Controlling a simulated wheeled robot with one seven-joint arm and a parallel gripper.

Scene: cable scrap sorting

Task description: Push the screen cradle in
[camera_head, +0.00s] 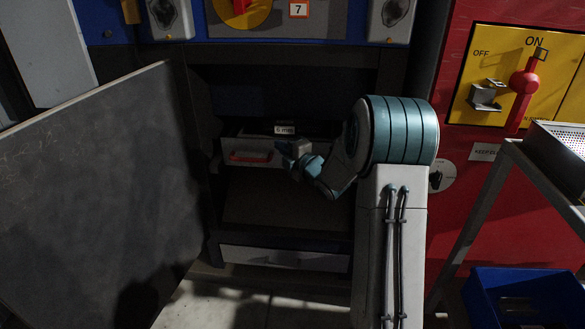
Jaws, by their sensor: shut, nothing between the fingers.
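The screen cradle (243,147) looks like a grey drawer-like front with a red handle, inside the dark opening of the machine. A small white label reading "6 mm" (285,130) stands at its top. My gripper (283,146) is at the right part of the cradle front, shut and holding nothing. I cannot tell whether its tips touch the cradle. My wrist and arm hide the right end of the cradle.
A large grey door (95,185) stands open at the left. A red panel with an ON/OFF lever (524,82) is at the right. A metal stand (480,218) and a blue bin (525,283) are at lower right. A pale drawer (285,259) lies below the opening.

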